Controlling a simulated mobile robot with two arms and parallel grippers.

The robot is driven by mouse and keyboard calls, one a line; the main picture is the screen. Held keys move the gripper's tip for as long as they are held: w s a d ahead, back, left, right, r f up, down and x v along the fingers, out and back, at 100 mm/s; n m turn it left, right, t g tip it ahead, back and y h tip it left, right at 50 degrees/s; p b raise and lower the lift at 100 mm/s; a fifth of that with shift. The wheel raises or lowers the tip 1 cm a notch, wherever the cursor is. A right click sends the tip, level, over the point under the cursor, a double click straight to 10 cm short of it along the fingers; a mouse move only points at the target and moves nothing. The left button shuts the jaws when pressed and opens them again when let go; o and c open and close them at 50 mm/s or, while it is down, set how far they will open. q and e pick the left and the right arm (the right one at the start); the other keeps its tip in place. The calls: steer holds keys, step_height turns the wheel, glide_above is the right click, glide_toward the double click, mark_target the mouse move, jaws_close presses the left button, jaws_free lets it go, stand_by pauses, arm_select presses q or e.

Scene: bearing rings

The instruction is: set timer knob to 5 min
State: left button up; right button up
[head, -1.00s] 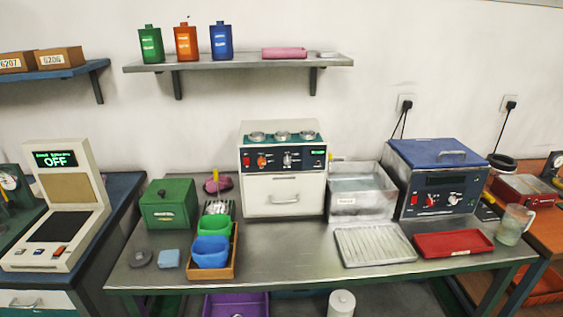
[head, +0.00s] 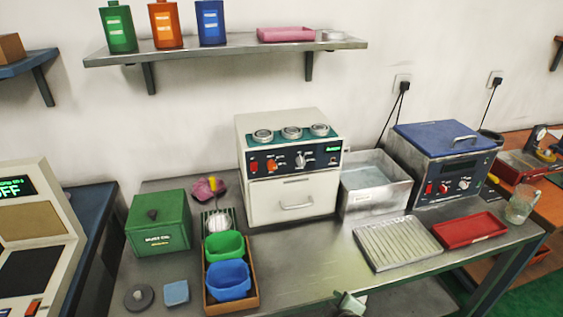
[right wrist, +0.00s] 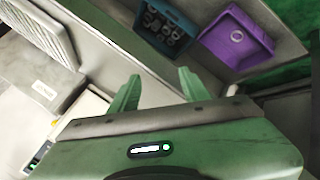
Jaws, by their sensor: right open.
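The white machine (head: 291,195) on the steel bench has a red switch, an orange-red knob (head: 271,164) and a pale knob (head: 300,160) on its dark panel. The blue-lidded machine (head: 441,165) at the right also has a red switch and knobs, including a pale one (head: 463,184). The labels are too small to read, so I cannot tell which knob is the timer or its setting. My right gripper (right wrist: 160,90) is open and empty; part of it shows at the bench's front edge in the head view (head: 350,303), apart from both machines. My left gripper is not in view.
A steel basin (head: 376,183) stands between the machines. A ribbed tray (head: 397,243) and a red tray (head: 470,230) lie in front. A green box (head: 158,223) and a wooden tray (head: 251,300) with bins stand left. The bench before the white machine is clear.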

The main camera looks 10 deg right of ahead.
steer(key=w+r+n+t, duration=0.6)
steer(key=w+r+n, duration=0.2)
steer(key=w+r, duration=0.6)
steer(key=n+t+y, duration=0.3)
steer(key=n, duration=0.6)
glide_toward(302, 164)
steer(key=w, duration=0.6)
steer(key=w+a, duration=0.1)
steer(key=w, duration=0.2)
steer(key=shift+r, duration=0.1)
jaws_close()
